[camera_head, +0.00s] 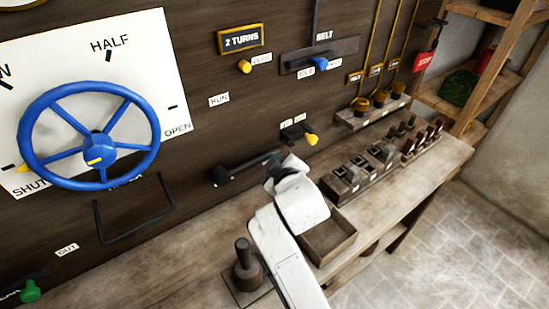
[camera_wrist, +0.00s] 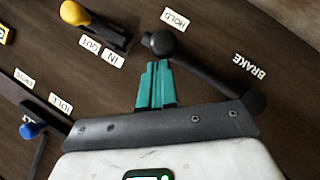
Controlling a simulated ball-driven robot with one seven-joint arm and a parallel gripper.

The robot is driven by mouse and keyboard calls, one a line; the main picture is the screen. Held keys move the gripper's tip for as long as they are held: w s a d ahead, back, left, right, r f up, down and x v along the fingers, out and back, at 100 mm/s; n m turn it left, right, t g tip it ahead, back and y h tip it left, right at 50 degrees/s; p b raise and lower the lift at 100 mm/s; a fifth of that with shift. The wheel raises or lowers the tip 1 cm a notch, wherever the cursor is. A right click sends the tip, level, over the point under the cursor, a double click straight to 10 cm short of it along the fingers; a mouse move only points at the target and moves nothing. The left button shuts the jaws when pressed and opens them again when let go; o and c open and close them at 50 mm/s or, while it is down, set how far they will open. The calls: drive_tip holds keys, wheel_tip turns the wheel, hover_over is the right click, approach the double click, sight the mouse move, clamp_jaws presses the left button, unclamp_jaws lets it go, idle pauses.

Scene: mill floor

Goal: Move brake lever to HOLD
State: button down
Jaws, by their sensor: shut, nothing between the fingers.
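The black brake lever (camera_head: 248,166) on the dark wall panel runs from its pivot at left toward the right, sloping slightly up. Its far end is hidden behind my gripper (camera_head: 284,166) in the head view. In the wrist view the lever (camera_wrist: 212,72) runs from its pivot by the BRAKE label (camera_wrist: 250,66) to its round knob (camera_wrist: 162,42), which lies close beside the HOLD label (camera_wrist: 174,19). My gripper (camera_wrist: 157,64) is shut and empty. Its teal fingertips are right by the knob; whether they touch it I cannot tell. The RUN label (camera_head: 219,99) is above the pivot.
A yellow-knobbed IN/OUT lever (camera_head: 311,139) is close above my gripper. A blue-knobbed slider (camera_head: 319,63) is higher up. A wooden tray (camera_head: 329,237) and a dark upright handle (camera_head: 243,266) are on the bench below. A blue handwheel (camera_head: 97,147) is at left.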

drive_tip(key=shift+d+f, duration=0.1)
drive_tip(key=shift+f, duration=0.35)
drive_tip(key=shift+d+f, duration=0.15)
drive_tip(key=shift+f, duration=0.15)
drive_tip(key=shift+r, duration=0.1)
